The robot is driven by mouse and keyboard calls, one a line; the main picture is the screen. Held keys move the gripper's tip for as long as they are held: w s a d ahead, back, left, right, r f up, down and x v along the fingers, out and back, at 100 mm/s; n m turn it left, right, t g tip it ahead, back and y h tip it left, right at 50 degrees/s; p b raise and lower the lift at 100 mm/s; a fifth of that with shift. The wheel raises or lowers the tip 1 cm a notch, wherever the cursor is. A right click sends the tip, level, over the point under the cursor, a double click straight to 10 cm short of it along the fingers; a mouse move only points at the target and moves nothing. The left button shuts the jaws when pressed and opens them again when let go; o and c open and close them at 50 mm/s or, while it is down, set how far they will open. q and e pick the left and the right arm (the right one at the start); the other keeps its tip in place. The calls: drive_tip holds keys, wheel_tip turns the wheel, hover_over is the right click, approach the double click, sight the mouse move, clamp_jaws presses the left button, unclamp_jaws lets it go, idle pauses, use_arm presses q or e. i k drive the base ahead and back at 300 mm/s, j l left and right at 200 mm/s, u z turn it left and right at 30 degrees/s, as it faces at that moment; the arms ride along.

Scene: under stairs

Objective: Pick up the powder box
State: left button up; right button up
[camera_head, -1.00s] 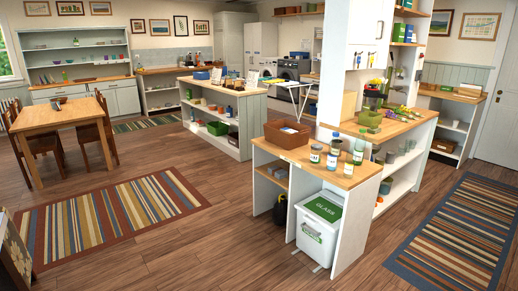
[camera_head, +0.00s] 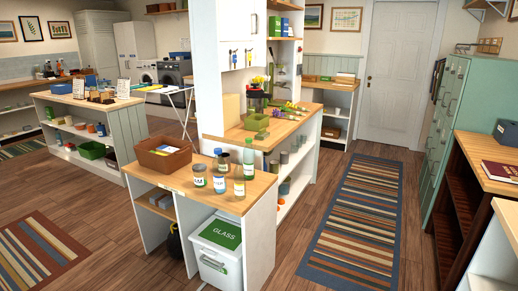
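I cannot pick out a powder box for certain at this distance. Small green and blue boxes (camera_head: 280,27) stand on a high shelf of the white unit in the middle. A blue box (camera_head: 62,89) sits on the island counter at the left. I cannot read labels on either. Neither of my grippers is in view.
A wood-topped counter (camera_head: 237,203) holds jars, bottles and a brown crate (camera_head: 164,152), with a white glass bin (camera_head: 219,247) beneath. A striped rug (camera_head: 354,225) lies on open floor, with green cabinets (camera_head: 458,120) and a dark wooden shelf unit (camera_head: 458,205) at right.

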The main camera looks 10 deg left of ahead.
sight(91, 80)
drive_tip(key=i+l+z, duration=0.1)
drive_tip(key=i+z, duration=0.25)
drive_tip(key=i, duration=0.3)
drive_tip(key=i+j+z, duration=0.1)
drive_tip(key=i+z, duration=0.2)
drive_tip(key=i, duration=1.7)
drive_tip(key=i+l+u, duration=0.1)
drive_tip(key=i, duration=1.35)
drive_tip(key=i+u, duration=0.15)
drive_tip(key=i, duration=1.25)
drive_tip(key=i+z, duration=0.25)
drive_tip(key=i, duration=1.2)
drive_tip(key=i+l+u, duration=0.15)
drive_tip(key=i, duration=1.25)
drive_tip(key=i+j+u, duration=0.1)
drive_tip(key=i+u, duration=0.35)
drive_tip(key=i+l+u, duration=0.2)
drive_tip(key=i+u, duration=0.3)
drive_tip(key=i, duration=0.15)
drive_tip(key=i+j+u, duration=0.1)
drive_tip(key=i+u, duration=0.85)
drive_tip(key=u, duration=0.15)
